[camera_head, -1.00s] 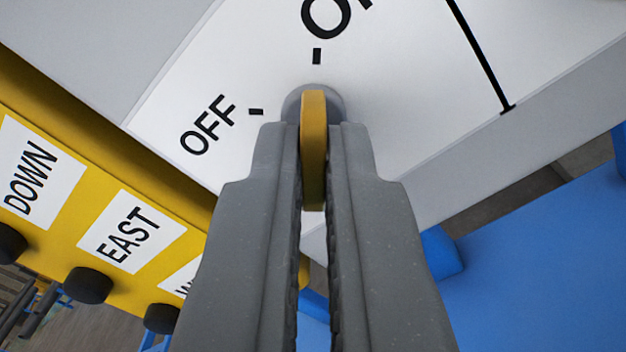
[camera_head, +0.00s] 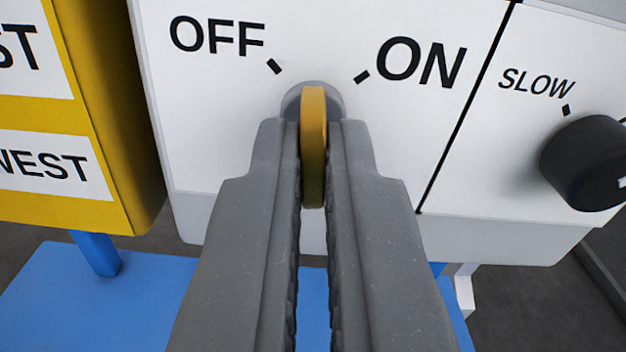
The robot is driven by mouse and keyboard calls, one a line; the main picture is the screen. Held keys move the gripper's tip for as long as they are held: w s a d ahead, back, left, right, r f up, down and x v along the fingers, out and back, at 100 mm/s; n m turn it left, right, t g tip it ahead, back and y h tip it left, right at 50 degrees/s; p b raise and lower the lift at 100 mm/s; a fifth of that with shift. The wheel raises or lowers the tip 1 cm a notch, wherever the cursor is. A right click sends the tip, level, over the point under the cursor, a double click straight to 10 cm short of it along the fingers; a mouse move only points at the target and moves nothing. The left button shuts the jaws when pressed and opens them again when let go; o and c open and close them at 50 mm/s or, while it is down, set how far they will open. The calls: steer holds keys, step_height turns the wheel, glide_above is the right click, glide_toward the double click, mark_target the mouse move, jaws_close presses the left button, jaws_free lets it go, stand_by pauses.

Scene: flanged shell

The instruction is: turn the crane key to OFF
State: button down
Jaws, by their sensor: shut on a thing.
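The yellow crane key (camera_head: 313,146) is seen edge-on, standing out from a grey round lock (camera_head: 290,100) on a white panel. My gripper (camera_head: 313,150) is shut on the key, one grey finger on each side. The OFF label (camera_head: 216,37) and its tick (camera_head: 274,66) are up and left of the lock. The ON label (camera_head: 420,62) and its tick (camera_head: 362,76) are up and right. The key lines up with the gap between the two ticks, roughly midway. The lower part of the lock is hidden behind the fingers.
A black SLOW knob (camera_head: 590,165) sticks out on the right, past a black dividing line (camera_head: 468,105). A yellow box (camera_head: 95,120) with a WEST label (camera_head: 45,165) stands close on the left. A blue surface (camera_head: 60,310) lies below.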

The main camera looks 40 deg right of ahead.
steer(key=n+p, duration=0.1)
steer(key=n, duration=0.2)
steer(key=shift+n, duration=0.4)
steer(key=shift+n+p, duration=0.5)
steer(key=shift+n, duration=1.3)
steer(key=shift+a, duration=0.1)
steer(key=c, duration=1.6)
jaws_free()
